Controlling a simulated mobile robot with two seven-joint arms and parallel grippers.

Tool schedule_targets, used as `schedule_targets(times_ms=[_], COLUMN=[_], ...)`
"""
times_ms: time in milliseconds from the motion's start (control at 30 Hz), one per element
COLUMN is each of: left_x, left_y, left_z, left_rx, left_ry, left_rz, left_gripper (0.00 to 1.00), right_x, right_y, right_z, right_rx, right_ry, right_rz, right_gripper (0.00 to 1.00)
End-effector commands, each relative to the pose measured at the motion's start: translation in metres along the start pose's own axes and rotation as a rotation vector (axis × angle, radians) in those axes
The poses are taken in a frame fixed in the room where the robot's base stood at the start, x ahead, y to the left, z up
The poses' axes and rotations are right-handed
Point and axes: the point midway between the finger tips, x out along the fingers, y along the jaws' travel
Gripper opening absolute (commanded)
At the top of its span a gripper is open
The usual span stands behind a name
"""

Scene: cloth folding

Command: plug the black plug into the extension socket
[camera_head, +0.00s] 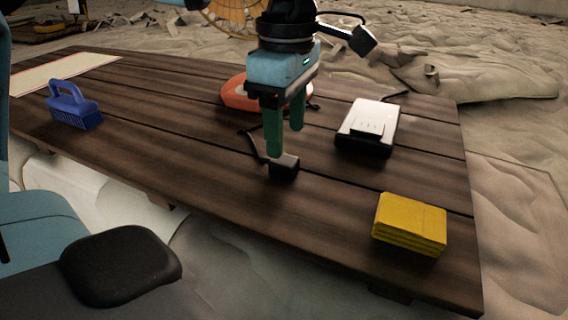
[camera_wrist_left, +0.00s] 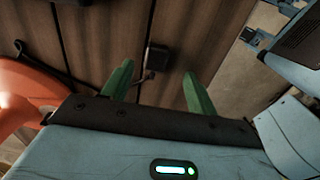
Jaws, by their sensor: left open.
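The black plug (camera_head: 284,166) lies on the wooden table, with its dark cord running back and left towards an orange object. In the left wrist view the plug (camera_wrist_left: 158,57) shows just beyond the gap between the green fingers. My left gripper (camera_head: 286,141) points down above and slightly behind the plug, open and with nothing between its fingers. A white block with a dark front (camera_head: 371,122) sits to the right with a cord at its back; it may be the extension socket, but its holes cannot be made out. My right gripper is not in view.
The orange object (camera_head: 237,95) lies behind my left gripper and also shows in the left wrist view (camera_wrist_left: 28,105). A yellow block (camera_head: 409,225) is at the front right, a blue brush (camera_head: 74,106) at the left. The table (camera_head: 190,150) is clear left of the plug.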

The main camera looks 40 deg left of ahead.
Motion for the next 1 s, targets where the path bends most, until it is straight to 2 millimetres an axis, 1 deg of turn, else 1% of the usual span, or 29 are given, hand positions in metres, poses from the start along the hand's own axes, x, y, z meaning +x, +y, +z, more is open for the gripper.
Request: schedule_targets(times_ms=[67, 267, 433, 567, 833, 867, 1000], left_x=[0.004, 0.028, 0.047, 0.052, 0.052, 0.052, 0.051], left_y=[0.000, 0.004, 0.004, 0.004, 0.005, 0.005, 0.005], left_z=[0.000, 0.001, 0.002, 0.002, 0.002, 0.002, 0.002], left_rx=[0.001, 0.001, 0.000, 0.001, 0.000, 0.000, 0.000], left_ry=[0.000, 0.001, 0.000, 0.000, 0.000, 0.000, 0.000], left_rz=[-0.002, -0.002, -0.001, 0.000, 0.000, 0.000, 0.000], left_gripper=[0.58, 0.58, 0.58, 0.58, 0.58, 0.57, 0.39], right_x=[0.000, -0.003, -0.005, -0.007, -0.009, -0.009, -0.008], right_y=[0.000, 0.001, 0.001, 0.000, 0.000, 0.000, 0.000], right_z=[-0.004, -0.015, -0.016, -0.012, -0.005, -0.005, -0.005], right_rx=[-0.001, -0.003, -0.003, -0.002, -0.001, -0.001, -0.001], right_ry=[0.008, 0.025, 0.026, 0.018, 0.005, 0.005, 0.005], right_rz=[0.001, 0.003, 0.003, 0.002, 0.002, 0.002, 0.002], right_gripper=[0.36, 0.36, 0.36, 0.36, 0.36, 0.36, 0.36])
